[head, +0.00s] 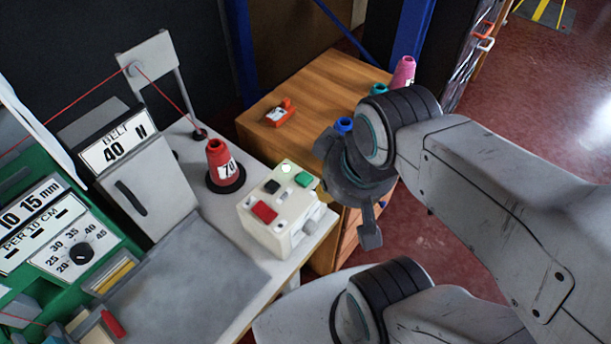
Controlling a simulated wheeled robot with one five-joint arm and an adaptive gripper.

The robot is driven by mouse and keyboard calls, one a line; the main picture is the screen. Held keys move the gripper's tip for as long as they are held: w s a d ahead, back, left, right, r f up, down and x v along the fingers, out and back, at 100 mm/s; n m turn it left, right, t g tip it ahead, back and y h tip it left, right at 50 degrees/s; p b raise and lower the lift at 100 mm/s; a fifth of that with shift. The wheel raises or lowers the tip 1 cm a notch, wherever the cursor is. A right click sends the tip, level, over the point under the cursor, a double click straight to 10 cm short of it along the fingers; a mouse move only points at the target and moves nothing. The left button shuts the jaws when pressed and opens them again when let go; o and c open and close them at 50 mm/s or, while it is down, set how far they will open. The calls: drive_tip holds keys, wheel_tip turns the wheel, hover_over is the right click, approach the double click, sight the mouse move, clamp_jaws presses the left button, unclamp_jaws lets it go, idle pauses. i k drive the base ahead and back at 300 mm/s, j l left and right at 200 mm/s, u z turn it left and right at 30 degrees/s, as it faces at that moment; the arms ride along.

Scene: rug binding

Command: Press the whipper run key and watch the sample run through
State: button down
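A cream control box (270,237) stands on the front right corner of the grey bench. Its top has a green key (303,179), a black key (271,187), a red key (264,212) and a pale lit lamp (286,167). I cannot read which is the run key. The green whipper machine (100,259) is at the left, with a dial and plates; no sample is clearly visible. My gripper (345,213) is just right of the control box, apart from the keys as far as I see. One dark finger hangs down; the rest is hidden, so its opening is unclear.
A red cone marked 70 (221,163) stands behind the box, and a red thread runs above it. A wooden cabinet (310,90) behind carries a small orange tool (280,112) and pink, teal and blue cones. Red floor (540,100) is open at the right.

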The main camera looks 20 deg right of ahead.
sight(304, 178)
drive_tip(key=l+u, duration=0.15)
drive_tip(key=u, duration=0.35)
drive_tip(key=l+u, duration=0.15)
drive_tip(key=u, duration=0.35)
drive_tip(key=l+u, duration=0.1)
drive_tip(key=u, duration=0.4)
drive_tip(key=k+l+u, duration=0.1)
drive_tip(key=u, duration=0.4)
drive_tip(key=k+l+u, duration=0.1)
drive_tip(key=u, duration=0.4)
